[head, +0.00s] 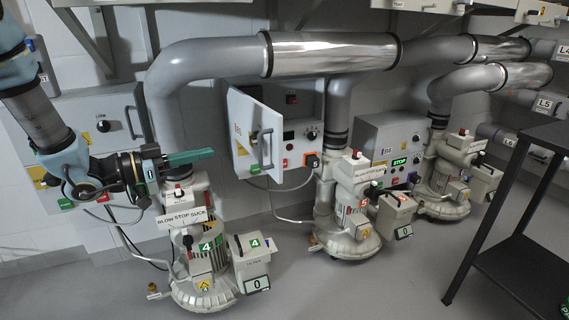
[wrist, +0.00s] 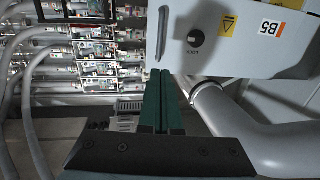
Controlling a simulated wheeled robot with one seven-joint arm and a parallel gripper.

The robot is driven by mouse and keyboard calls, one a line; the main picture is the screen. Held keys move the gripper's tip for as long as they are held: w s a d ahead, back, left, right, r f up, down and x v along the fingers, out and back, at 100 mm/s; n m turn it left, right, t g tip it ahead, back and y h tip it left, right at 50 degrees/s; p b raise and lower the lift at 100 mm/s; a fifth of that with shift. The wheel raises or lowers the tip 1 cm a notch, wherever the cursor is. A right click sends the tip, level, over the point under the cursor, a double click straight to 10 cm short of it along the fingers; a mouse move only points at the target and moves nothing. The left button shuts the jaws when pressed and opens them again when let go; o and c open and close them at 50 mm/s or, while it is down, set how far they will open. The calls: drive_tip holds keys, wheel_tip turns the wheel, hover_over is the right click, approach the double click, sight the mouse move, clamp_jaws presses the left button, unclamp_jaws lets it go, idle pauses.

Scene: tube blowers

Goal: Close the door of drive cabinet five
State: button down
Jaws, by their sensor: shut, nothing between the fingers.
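Drive cabinet five stands behind the middle blower in the head view. Its grey door (head: 249,132) is ajar, angled out from the cabinet box (head: 302,128), with a dark gap at its top. The door carries a knob, a label and a bar handle (head: 266,149). In the wrist view the door (wrist: 240,45) fills the upper right, upside down, with a B5 label, a yellow warning sign and a black knob. My gripper (head: 213,154) is shut and empty, pointing right, left of the door in the head view. Its green fingers (wrist: 159,75) appear just below the door's handle side in the wrist view.
Blower four (head: 207,255) stands below my gripper. Blower five (head: 350,205) stands in front of the cabinet, and a large grey pipe (head: 215,62) arches overhead. A black shelf frame (head: 515,225) is at right. The front floor is clear.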

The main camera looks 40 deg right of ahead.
drive_tip(key=s+g, duration=0.1)
approach(277, 140)
drive_tip(key=shift+m, duration=0.3)
drive_tip(key=x, duration=0.7)
drive_tip(key=shift+f, duration=0.1)
drive_tip(key=shift+w, duration=0.1)
